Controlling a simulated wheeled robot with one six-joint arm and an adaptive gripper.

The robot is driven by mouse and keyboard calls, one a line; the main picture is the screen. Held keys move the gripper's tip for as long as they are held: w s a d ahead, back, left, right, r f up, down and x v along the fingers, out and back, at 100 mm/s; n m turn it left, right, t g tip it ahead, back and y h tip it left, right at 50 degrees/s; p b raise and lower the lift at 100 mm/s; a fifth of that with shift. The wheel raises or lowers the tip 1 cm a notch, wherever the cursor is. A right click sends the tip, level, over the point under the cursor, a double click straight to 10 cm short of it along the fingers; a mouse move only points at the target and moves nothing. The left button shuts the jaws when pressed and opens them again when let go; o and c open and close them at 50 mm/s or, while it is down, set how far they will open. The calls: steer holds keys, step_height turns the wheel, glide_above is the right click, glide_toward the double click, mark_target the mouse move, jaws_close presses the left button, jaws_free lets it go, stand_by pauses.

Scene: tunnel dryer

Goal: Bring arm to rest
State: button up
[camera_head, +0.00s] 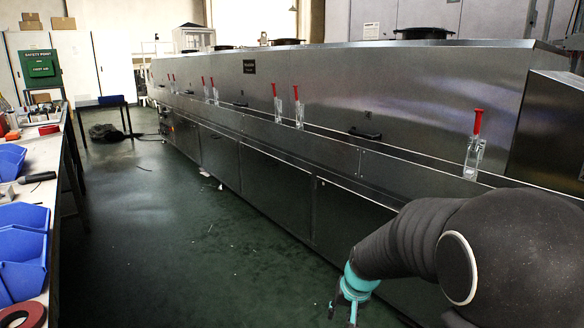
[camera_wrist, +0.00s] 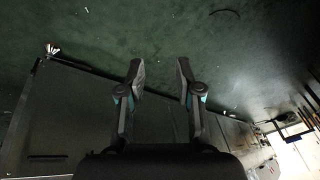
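My arm (camera_head: 430,240) reaches in from the lower right of the head view, dark and bent. My gripper (camera_head: 346,308) shows at its end in teal, low over the green floor and in front of the dryer. In the wrist view my gripper (camera_wrist: 160,72) has its two fingers apart with nothing between them. It is open and empty. The lower part of my gripper is cut off by the bottom edge of the head view.
The long steel tunnel dryer (camera_head: 340,85) with red-handled clamps (camera_head: 475,140) runs along the right. A workbench (camera_head: 45,165) with blue bins (camera_head: 22,245) stands at the left. The floor aisle (camera_head: 170,220) between them is mostly clear, with small scraps. A dark heap (camera_head: 105,132) lies farther back.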

steer(key=s+d+r, duration=0.1)
steer(key=s+r, duration=0.4)
steer(key=s, duration=0.3)
steer(key=s+d+r+n+t+h, duration=0.1)
steer(key=s+r, duration=0.4)
steer(key=s, duration=0.3)
steer(key=s+d+r+t, duration=0.1)
steer(key=s+r, duration=0.4)
steer(key=s, duration=0.4)
steer(key=shift+d+r+n+h, duration=0.3)
steer(key=shift+r, duration=0.1)
steer(key=shift+s, duration=0.15)
